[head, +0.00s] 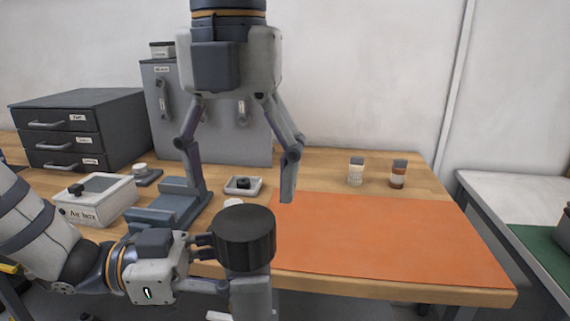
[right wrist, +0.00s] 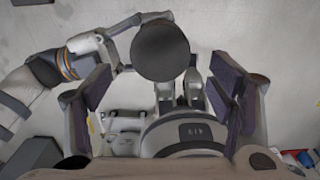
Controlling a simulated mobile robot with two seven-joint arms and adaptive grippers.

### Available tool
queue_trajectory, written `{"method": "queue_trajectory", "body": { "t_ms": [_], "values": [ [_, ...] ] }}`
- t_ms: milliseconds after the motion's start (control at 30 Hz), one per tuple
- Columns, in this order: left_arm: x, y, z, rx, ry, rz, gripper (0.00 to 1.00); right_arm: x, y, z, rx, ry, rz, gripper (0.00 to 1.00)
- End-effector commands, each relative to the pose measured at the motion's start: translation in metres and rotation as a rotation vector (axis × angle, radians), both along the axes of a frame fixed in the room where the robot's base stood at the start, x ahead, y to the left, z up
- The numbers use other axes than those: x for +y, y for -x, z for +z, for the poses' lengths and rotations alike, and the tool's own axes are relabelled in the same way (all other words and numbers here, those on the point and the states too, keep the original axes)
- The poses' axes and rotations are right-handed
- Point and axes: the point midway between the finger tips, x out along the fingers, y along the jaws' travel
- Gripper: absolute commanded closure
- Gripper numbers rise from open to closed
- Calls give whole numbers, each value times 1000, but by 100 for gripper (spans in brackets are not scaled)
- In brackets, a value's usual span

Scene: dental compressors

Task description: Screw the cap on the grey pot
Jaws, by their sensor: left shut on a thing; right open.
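A wide, dark, ribbed round piece that looks like the cap (head: 245,222) is level and upright, low in the middle of the head view. From above, in the right wrist view, it is a plain dark disc (right wrist: 160,52). My left gripper (head: 243,264) comes in from the left and is shut on what sits beneath it, apparently the grey pot. Its near finger hides most of that body, so I cannot tell how fully the cap is seated. My right gripper (head: 242,198) points down, open and empty, its fingers apart beyond the cap in the head view.
The wooden table carries an orange mat (head: 390,240), mostly clear. Two small bottles (head: 356,172) (head: 398,174) stand behind it. A small tray (head: 256,193), a lidded box (head: 95,207), a blue-grey stand (head: 165,212), drawers (head: 70,135) and a grey cabinet (head: 225,135) fill the left and back.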

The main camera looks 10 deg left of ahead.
Motion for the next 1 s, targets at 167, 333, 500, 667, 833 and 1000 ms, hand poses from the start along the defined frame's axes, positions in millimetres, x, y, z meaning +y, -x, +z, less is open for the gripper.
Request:
{"method": "queue_trajectory", "body": {
  "t_ms": [167,333,500,667,833,1000],
  "values": [
    [0,0,1,-1,2,0,100,-1,1,-26,3,3,0,24],
    [0,0,1,-1,2,0,100,-1,1,-55,2,2,0,24],
    [0,0,1,-1,2,0,100,0,0,-72,1,1,-2,24],
    [0,0,1,-1,2,0,100,0,0,-77,0,0,-2,24],
    [0,0,1,-1,2,0,100,0,0,-77,0,0,-2,24],
    [0,0,1,-1,2,0,100,0,0,-77,0,0,-2,58]
  ]
}}
